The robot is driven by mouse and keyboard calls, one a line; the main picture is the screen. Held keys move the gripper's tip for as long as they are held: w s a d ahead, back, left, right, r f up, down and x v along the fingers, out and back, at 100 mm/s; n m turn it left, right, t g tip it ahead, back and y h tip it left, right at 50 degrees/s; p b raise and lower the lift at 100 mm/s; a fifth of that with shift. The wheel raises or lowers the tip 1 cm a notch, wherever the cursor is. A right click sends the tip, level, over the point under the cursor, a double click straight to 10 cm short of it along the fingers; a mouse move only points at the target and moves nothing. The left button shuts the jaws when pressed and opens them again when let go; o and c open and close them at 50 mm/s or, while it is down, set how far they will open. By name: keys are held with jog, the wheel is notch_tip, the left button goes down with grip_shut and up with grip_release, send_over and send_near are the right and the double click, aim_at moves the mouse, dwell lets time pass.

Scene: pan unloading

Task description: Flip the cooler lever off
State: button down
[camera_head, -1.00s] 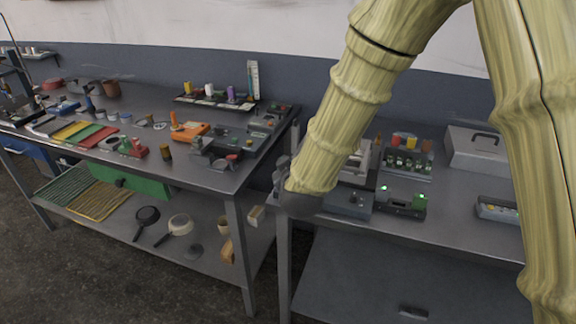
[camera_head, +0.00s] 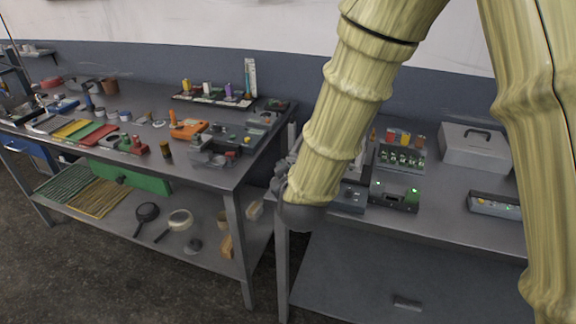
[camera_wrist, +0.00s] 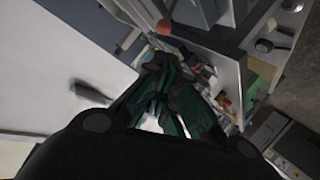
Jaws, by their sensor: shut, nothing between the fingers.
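No part can be told for certain as the cooler lever. A round red knob (camera_wrist: 165,26) shows near the top of the wrist view, beside a grey block, just beyond my fingertips; I cannot tell whether it belongs to the lever. My gripper (camera_wrist: 153,65) is shut and empty, its fingers close together. In the head view my gripper is mostly hidden behind my forearm, between the two benches. A dark grey device with green lights (camera_head: 395,196) stands on the right bench, right of my wrist. My forearm covers part of that bench's left end.
The left bench (camera_head: 215,178) carries an orange device (camera_head: 188,129), colored plates and many small items. Pans (camera_head: 147,213) lie on its lower shelf. A grey box with a handle (camera_head: 476,147) and a small panel device (camera_head: 494,205) stand on the right bench, with clear surface between.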

jog(key=v, duration=0.3)
jog(key=shift+s, duration=0.3)
jog(key=shift+d, duration=0.1)
jog(key=shift+f, duration=0.1)
jog(key=s+d+f+m+g, duration=0.15)
jog(key=s+d+f, duration=0.25)
jog(key=f, duration=0.5)
jog(key=s+d+f+m+g+h, duration=0.1)
jog(key=s+d+f+g, duration=0.3)
jog(key=f, duration=0.6)
jog(key=s+d+f+m+g, duration=0.2)
jog(key=s+d+f, duration=0.25)
jog(key=f, duration=0.45)
jog(key=s+d+f+m+g, duration=0.1)
jog(key=s+d+f+g, duration=0.1)
jog(key=s+f, duration=0.3)
jog(key=s+d+f+m+g, duration=0.1)
jog(key=s+d+f, duration=0.3)
jog(key=s, duration=0.7)
jog(key=s+d+f+m+g+h, duration=0.1)
jog(key=s+d+f+g, duration=0.2)
jog(key=s+f, duration=0.3)
jog(key=s, duration=0.2)
jog(key=shift+s+d, duration=0.2)
jog(key=shift+s, duration=0.05)
